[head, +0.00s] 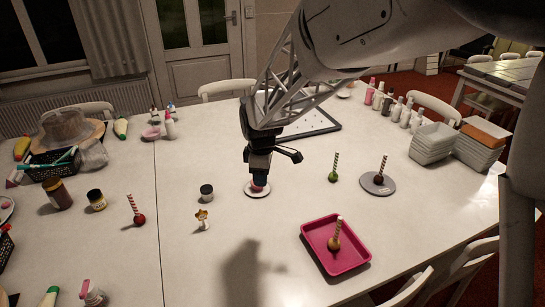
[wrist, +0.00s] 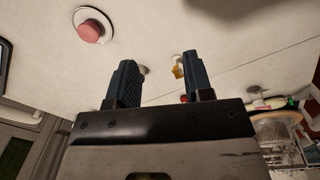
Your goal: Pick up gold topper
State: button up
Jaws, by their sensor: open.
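A small gold piece (head: 202,214), star-like with a pale base, stands on the white table left of my gripper; a gold piece also shows near the right fingertip in the wrist view (wrist: 178,71). A gold-brown ball with a striped stick (head: 335,243) stands in the pink tray. I cannot tell which of these is the gold topper. My gripper (head: 260,178) (wrist: 160,76) is open and empty, its fingers apart. In the head view it overlaps a pink piece on a white saucer; the wrist view shows that pink piece (wrist: 90,32) clear of the fingers.
A dark-lidded jar (head: 206,192) is near the gold star-like piece. Striped-stick balls stand around: red (head: 139,219), green (head: 333,177) and dark red (head: 379,179) on a grey disc. The pink tray (head: 312,232) is at front right. The front middle of the table is clear.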

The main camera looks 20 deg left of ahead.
aim_at(201, 210)
jog(key=s+a+f+n, duration=0.2)
jog(key=a+f, duration=0.2)
jog(key=a, duration=0.2)
jog(key=s+a+f+n, duration=0.2)
jog(key=a+f, duration=0.2)
jog(key=a, duration=0.3)
jog(key=s+a+f+n, duration=0.2)
jog(key=a+f, duration=0.2)
jog(key=a, duration=0.2)
jog(key=shift+s+a+f+n, duration=0.25)
jog(key=shift+a+n, duration=0.05)
jog(key=shift+f, duration=0.1)
jog(key=shift+f, duration=1.15)
jog(key=shift+f, duration=0.15)
jog(key=shift+f, duration=2.45)
